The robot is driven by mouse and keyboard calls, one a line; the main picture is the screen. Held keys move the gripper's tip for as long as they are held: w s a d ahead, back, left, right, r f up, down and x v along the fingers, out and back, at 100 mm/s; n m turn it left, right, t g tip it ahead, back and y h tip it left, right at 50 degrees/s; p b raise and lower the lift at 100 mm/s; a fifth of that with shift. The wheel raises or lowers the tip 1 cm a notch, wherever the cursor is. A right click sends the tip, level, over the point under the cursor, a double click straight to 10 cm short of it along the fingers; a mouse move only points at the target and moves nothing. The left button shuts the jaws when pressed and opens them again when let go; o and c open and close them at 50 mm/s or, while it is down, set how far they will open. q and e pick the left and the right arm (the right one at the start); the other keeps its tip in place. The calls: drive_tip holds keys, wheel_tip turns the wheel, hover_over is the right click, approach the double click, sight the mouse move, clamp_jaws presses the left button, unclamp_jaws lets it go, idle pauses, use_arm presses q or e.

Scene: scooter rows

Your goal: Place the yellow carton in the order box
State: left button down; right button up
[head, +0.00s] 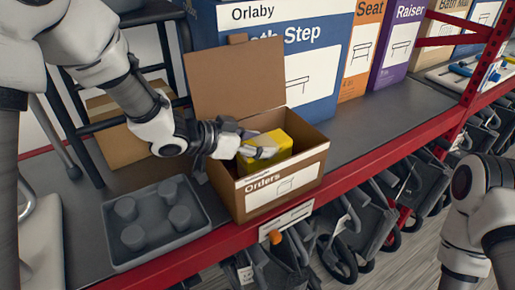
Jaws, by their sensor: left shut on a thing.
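The yellow carton (268,147) is in the opening of the order box, partly below its rim. The order box (288,193) is an open brown cardboard box labelled "Orders" with its back flap raised, standing on the shelf. My left gripper (262,150) reaches in over the box's left side and is shut on the yellow carton. The carton's lower part is hidden by the box front, so I cannot tell whether it touches the bottom. My right arm shows at the lower right; its gripper is out of frame.
A grey tray (157,254) with several round posts lies left of the box. Large boxes stand behind, including a blue "Bath Step" box (312,72), an orange one (361,55) and a purple one (399,48). The grey shelf (375,128) is clear on the right. Folded scooters hang below.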

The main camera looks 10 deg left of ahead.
use_arm(q)
drive_tip(key=shift+s+f, duration=0.15)
drive_tip(key=shift+f, duration=0.15)
drive_tip(key=shift+c, duration=1.7)
unclamp_jaws()
drive_tip(key=shift+r, duration=0.25)
drive_tip(key=v, duration=1.1)
drive_tip(key=shift+s+a, duration=0.3)
